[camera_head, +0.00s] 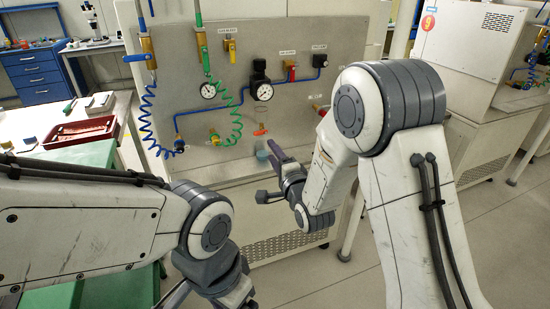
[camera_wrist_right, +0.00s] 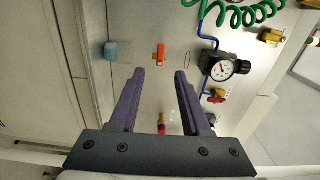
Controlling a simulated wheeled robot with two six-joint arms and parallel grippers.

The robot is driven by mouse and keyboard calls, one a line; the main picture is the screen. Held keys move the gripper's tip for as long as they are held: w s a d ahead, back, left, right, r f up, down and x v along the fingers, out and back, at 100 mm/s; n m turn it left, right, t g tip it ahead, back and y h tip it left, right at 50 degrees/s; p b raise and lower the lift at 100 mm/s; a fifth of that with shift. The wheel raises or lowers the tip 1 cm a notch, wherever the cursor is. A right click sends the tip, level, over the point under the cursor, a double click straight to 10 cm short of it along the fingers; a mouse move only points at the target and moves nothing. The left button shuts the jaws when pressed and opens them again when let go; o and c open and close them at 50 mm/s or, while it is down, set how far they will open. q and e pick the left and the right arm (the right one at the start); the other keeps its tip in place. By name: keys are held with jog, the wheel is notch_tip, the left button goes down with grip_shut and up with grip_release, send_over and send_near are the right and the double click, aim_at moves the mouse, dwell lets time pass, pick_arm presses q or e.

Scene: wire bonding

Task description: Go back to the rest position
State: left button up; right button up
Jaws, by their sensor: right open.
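My right gripper (camera_head: 267,171) is in front of the grey panel in the head view, its two dark fingers apart. In the right wrist view the right gripper (camera_wrist_right: 160,74) is open with nothing between its purple-grey fingers.
The panel (camera_head: 285,35) carries a black regulator (camera_head: 259,75), a round gauge (camera_head: 208,91), a blue coiled hose (camera_head: 149,110) and a green coiled hose (camera_head: 236,120). A red tray (camera_head: 80,131) lies on the bench at left. Open floor (camera_head: 480,230) shows at right.

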jog(key=shift+s+d, duration=0.15)
jog(key=shift+s, duration=0.4)
jog(key=s+a+f+n+g+h, duration=0.1)
jog(key=s+a+f+n+g, duration=0.1)
jog(key=s+n+g, duration=0.5)
jog(key=s+a+f+n+g+h, duration=0.1)
jog(key=s+a+f+n+g, duration=0.15)
jog(key=s+n, duration=0.45)
jog(key=s+d+n+g+h, duration=0.1)
jog(key=s+d+n+g, duration=0.25)
jog(key=s, duration=0.75)
jog(key=s+d+n+g+h, duration=0.15)
jog(key=s+n+g, duration=0.25)
jog(key=s, duration=0.7)
notch_tip(320, 180, up, 15)
jog(key=p, duration=1.4)
jog(key=shift+s+d+p, duration=0.3)
jog(key=shift+s+d, duration=0.1)
